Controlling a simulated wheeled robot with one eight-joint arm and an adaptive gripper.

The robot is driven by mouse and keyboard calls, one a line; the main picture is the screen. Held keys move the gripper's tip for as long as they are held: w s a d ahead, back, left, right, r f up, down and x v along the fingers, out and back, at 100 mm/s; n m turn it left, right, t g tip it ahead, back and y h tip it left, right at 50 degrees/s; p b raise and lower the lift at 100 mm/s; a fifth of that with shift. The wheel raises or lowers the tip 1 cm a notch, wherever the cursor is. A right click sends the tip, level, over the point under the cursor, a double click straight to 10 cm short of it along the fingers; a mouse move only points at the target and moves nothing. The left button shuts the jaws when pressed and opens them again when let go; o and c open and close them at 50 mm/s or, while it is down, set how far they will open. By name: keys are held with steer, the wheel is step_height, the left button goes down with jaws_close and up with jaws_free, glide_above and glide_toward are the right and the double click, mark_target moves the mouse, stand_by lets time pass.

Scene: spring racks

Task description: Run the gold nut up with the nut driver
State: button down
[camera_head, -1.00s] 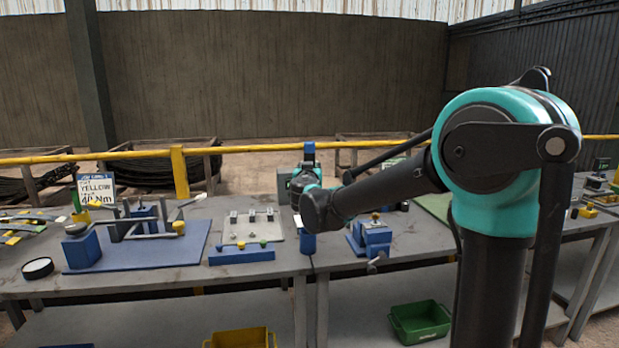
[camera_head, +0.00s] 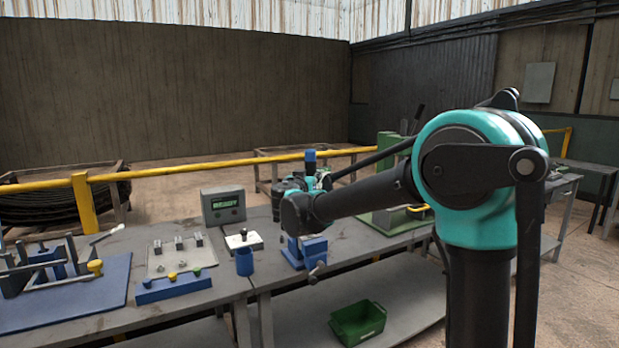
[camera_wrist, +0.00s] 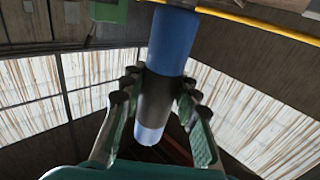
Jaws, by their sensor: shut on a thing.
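My gripper (camera_wrist: 160,100) is shut on the nut driver (camera_wrist: 172,45), a blue cylinder with a dark grey band and a pale lower end in the wrist view. In the head view, the driver's blue top (camera_head: 310,155) stands up above my gripper (camera_head: 312,182). The gripper is above the blue vise-like block (camera_head: 306,250), with a visible gap to it. The gold nut cannot be made out for sure; the top of that block is partly hidden by my arm.
An empty-looking blue cup (camera_head: 244,262) stands left of the block. A green machine (camera_head: 385,215) stands to the right. A green bin (camera_head: 357,322) is below the bench.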

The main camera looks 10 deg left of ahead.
steer(key=shift+f, duration=0.1)
steer(key=shift+f, duration=2.65)
steer(key=c, duration=1.9)
jaws_free()
jaws_close()
